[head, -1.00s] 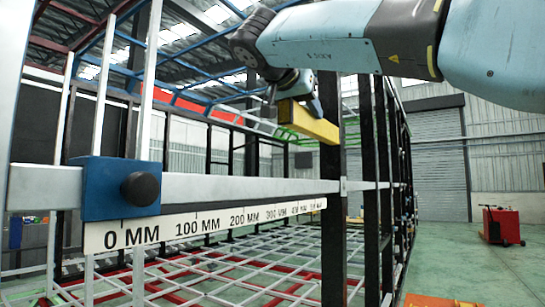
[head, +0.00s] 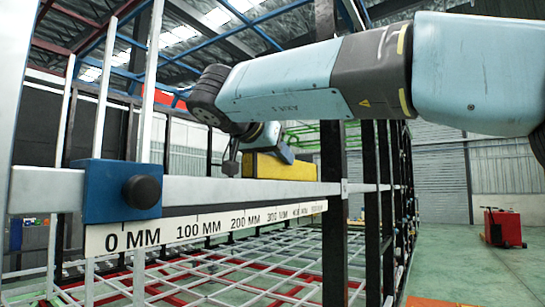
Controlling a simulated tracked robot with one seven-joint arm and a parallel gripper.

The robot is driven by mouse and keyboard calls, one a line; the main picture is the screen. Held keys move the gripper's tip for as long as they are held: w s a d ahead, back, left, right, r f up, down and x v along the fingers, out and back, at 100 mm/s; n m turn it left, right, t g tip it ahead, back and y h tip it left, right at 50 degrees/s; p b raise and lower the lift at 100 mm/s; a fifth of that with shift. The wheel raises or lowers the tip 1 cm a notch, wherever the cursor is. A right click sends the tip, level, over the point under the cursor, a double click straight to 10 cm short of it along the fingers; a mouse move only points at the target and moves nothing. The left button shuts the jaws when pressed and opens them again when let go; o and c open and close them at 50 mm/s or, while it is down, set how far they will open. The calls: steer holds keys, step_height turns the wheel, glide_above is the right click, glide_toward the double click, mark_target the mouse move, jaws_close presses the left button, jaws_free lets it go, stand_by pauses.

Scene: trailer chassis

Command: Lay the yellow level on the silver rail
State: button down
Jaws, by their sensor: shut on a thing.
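The yellow level (head: 285,170) is held by my gripper (head: 268,148) at the rail, near the 200 to 300 mm marks. The level lies roughly along the silver rail (head: 215,188), with its lower edge at the rail's top edge; I cannot tell whether it touches. My gripper is shut on the level from above, and its fingers are partly hidden by the level and my arm.
A blue block with a black knob (head: 122,190) sits on the rail's left end. A white scale strip (head: 200,227) hangs below the rail. A dark upright post (head: 333,230) stands at the level's right end. A red cart (head: 503,226) is far right.

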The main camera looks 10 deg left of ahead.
steer(key=c, duration=0.7)
jaws_free()
step_height(320, 180, up, 5)
glide_above(255, 165)
steer(key=a, duration=0.2)
steer(key=shift+s+d+f, duration=0.1)
steer(key=shift+d+f, duration=0.05)
steer(key=shift+d, duration=0.05)
